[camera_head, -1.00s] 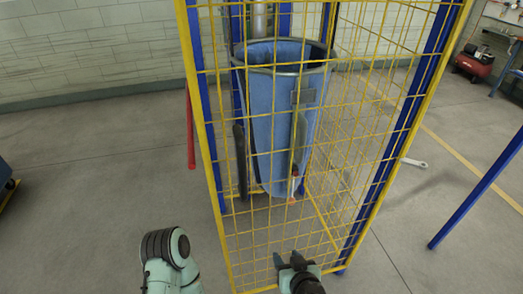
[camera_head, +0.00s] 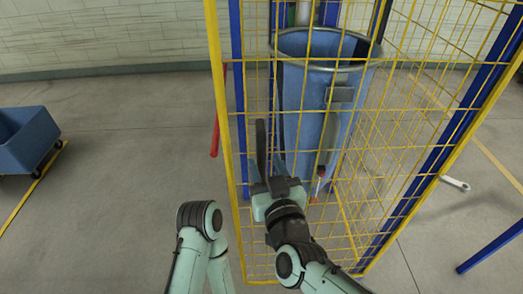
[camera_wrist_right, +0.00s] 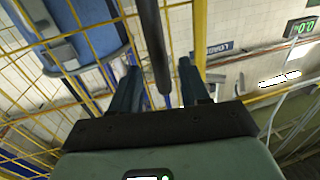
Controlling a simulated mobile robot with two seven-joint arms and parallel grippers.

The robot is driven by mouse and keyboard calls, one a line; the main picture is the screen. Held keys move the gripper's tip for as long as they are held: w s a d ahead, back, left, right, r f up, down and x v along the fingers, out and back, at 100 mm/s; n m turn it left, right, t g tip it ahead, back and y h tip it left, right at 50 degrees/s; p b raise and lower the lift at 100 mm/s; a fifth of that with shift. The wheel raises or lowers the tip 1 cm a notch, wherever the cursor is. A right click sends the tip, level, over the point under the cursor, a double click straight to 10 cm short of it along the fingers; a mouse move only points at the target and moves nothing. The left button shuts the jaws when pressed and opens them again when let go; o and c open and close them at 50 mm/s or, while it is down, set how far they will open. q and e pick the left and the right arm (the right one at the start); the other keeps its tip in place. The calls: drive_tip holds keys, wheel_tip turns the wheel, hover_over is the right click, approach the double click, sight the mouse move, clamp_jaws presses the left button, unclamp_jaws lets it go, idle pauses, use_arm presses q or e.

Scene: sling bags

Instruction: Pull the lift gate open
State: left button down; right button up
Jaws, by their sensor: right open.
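The lift gate (camera_head: 228,130) is a yellow wire-mesh panel in a yellow frame, standing closed in front of a blue bin in the head view. A dark upright bar handle (camera_head: 261,143) is on its left side, and it also shows in the right wrist view (camera_wrist_right: 151,40). My right gripper (camera_head: 277,184) is open at the lower end of this bar. In the wrist view its two fingers (camera_wrist_right: 159,75) stand on either side of the bar, with a gap on both sides. My left gripper is not in view.
A blue bin (camera_head: 305,110) stands inside the cage behind the mesh. Blue posts (camera_head: 450,120) frame the cage. A blue cart (camera_head: 25,140) is at the far left, and a wrench (camera_head: 455,183) lies on the floor at right.

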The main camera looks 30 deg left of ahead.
sight(263, 157)
drive_tip(key=shift+p+x, duration=0.35)
drive_tip(key=shift+x, duration=1.85)
drive_tip(key=shift+d, duration=0.15)
clamp_jaws()
